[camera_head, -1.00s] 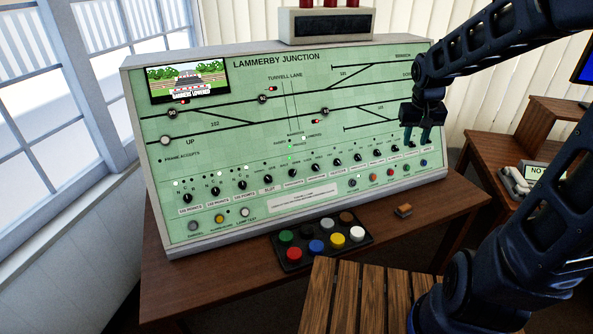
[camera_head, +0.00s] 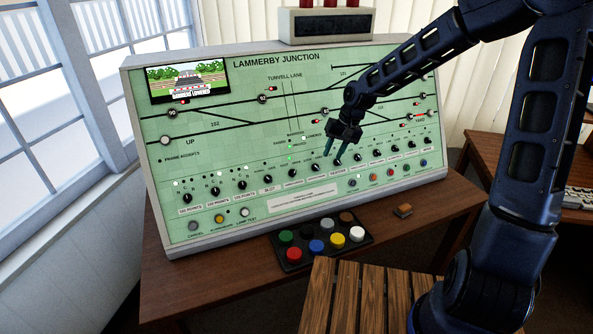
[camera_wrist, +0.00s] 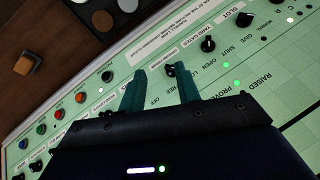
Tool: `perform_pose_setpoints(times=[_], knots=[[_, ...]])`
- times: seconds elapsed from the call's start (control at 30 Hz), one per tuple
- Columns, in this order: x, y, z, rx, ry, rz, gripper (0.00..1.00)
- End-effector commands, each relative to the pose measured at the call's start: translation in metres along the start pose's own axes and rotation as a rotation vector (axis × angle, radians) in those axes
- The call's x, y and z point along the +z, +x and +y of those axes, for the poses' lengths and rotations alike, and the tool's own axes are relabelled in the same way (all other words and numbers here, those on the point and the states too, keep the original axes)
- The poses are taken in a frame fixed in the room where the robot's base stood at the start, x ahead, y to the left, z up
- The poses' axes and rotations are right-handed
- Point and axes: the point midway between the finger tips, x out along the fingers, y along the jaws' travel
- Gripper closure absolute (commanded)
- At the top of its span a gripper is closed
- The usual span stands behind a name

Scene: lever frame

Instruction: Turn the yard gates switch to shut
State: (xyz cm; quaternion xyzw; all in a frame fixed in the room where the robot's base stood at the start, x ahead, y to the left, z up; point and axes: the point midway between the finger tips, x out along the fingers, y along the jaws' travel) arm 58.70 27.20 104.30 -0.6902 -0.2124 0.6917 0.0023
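The yard gates switch is a small black rotary knob (camera_wrist: 208,44) in the wrist view, with OPEN and SHUT printed beside it and a YARD GATES label. It also shows in the head view (camera_head: 294,173) in the panel's knob row. In the head view my gripper (camera_head: 333,159) is in front of the panel, to the right of the yard gates knob. Another black knob (camera_wrist: 170,70) shows between the fingertips, close to one of them.
The green signal panel (camera_head: 225,140) holds several similar knobs, including the SLOT knob (camera_wrist: 245,18), and lit lamps. A tray of coloured buttons (camera_head: 320,240) and a small brown block (camera_head: 403,210) lie on the desk. A slatted wooden surface (camera_head: 345,290) is in front.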

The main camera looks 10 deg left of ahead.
Motion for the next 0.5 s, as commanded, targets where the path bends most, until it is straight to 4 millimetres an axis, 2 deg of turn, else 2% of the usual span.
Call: perform_pose_setpoints(times=[0.1, 0.3, 0.5], knots=[[-0.009, 0.012, -0.024, -0.081, 0.003, -0.018, 0.67], [-0.019, 0.019, -0.056, -0.186, 0.013, -0.034, 0.67], [-0.023, 0.02, -0.069, -0.229, 0.02, -0.039, 0.67]])
